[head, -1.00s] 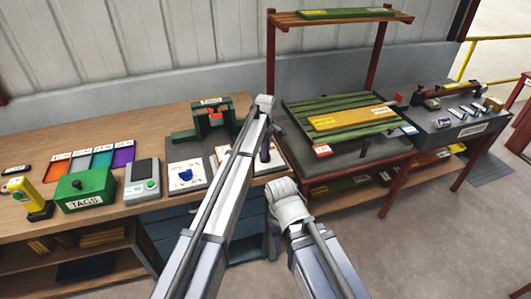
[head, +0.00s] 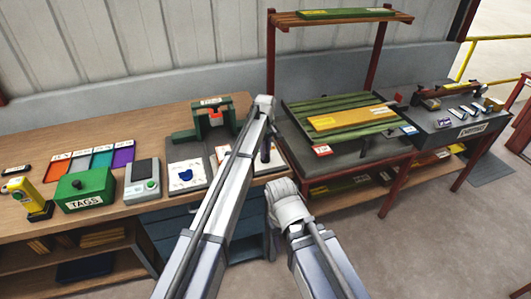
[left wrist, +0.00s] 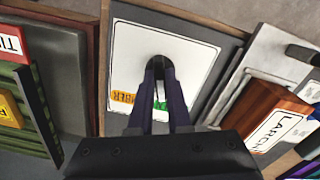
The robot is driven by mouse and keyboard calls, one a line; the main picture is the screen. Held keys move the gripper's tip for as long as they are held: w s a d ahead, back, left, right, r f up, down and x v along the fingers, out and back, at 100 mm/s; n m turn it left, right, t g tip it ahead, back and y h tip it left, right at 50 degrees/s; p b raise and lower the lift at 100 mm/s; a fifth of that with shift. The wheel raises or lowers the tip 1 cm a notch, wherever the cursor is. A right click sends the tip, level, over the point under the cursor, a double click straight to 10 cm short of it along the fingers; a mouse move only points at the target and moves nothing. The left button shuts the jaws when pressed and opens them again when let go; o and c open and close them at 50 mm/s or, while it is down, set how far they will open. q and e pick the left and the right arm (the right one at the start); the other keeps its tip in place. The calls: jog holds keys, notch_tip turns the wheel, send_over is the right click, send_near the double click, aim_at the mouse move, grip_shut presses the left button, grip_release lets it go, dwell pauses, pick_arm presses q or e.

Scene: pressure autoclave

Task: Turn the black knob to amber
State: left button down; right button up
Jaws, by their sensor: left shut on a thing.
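The black knob (left wrist: 159,64) sits on a white dial plate (left wrist: 205,57) in the left wrist view. An orange label reading AMBER (left wrist: 122,98) is on the plate, left of the fingers, and a green label is partly hidden behind the fingers. My left gripper (left wrist: 160,75) is shut on the knob, one finger at each side. Its fingers hide much of the knob, and I cannot tell where the knob points. In the head view my left gripper (head: 265,150) is over the bench's right end, and my arm covers most of the plate there.
A white plate with a blue shape (head: 186,174) lies to the left on the bench. Behind stands a green clamp-like frame (head: 212,118). A green TAGS box (head: 84,189) and a grey device (head: 142,180) are further left. A green slatted rack (head: 335,105) stands to the right.

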pick_arm(q)
jog(key=m, duration=0.5)
jog(key=shift+m, duration=0.3)
jog(key=m, duration=0.5)
jog(key=shift+m, duration=0.3)
jog(key=c, duration=0.9)
grip_release()
jog(key=shift+o, duration=0.2)
notch_tip(320, 180, up, 8)
jog(key=p, duration=0.8)
jog(key=shift+f, duration=0.1)
